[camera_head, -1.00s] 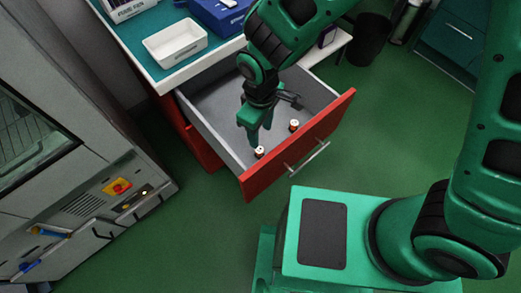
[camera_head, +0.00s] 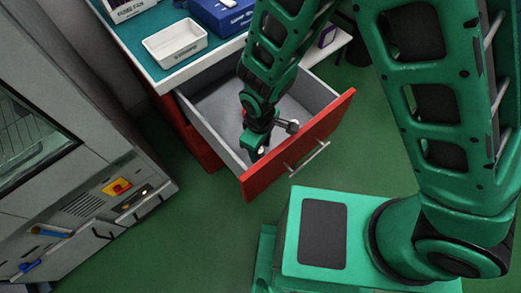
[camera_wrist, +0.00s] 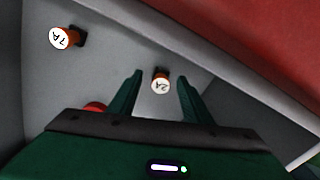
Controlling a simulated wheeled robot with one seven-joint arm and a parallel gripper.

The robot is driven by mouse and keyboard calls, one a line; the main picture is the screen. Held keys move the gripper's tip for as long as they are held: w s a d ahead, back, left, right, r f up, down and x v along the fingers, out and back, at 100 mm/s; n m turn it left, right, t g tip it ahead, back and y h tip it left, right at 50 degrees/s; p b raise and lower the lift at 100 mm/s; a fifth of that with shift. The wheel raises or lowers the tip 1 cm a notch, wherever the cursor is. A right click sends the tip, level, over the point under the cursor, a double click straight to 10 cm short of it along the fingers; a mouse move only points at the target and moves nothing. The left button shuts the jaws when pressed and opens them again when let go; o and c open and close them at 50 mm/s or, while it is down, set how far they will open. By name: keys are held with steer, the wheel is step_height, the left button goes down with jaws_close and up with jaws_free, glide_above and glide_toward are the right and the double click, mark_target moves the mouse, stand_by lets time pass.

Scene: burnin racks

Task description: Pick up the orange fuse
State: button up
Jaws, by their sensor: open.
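In the wrist view, an orange-brown fuse (camera_wrist: 160,84) with a white end marked 2A is in the drawer. It shows between the two fingertips of my gripper (camera_wrist: 160,76), with gaps on both sides. My gripper is open and holds nothing. A second orange-brown fuse (camera_wrist: 66,39), marked 7A, is at the upper left, outside the fingers. A red rounded thing (camera_wrist: 95,107) is partly hidden behind my gripper's body. In the head view, my gripper (camera_head: 255,154) is low in the drawer by its front left corner, beside a white-topped fuse (camera_head: 261,150).
The open grey drawer (camera_head: 213,100) has a red front (camera_head: 325,122) and side walls close to my gripper. Above it, the teal worktop bears a white tray (camera_head: 174,43) and a blue box (camera_head: 222,14). A grey machine (camera_head: 75,165) stands at left.

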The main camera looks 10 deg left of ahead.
steer(key=shift+f, duration=0.7)
jaws_close()
steer(key=shift+r, duration=0.2)
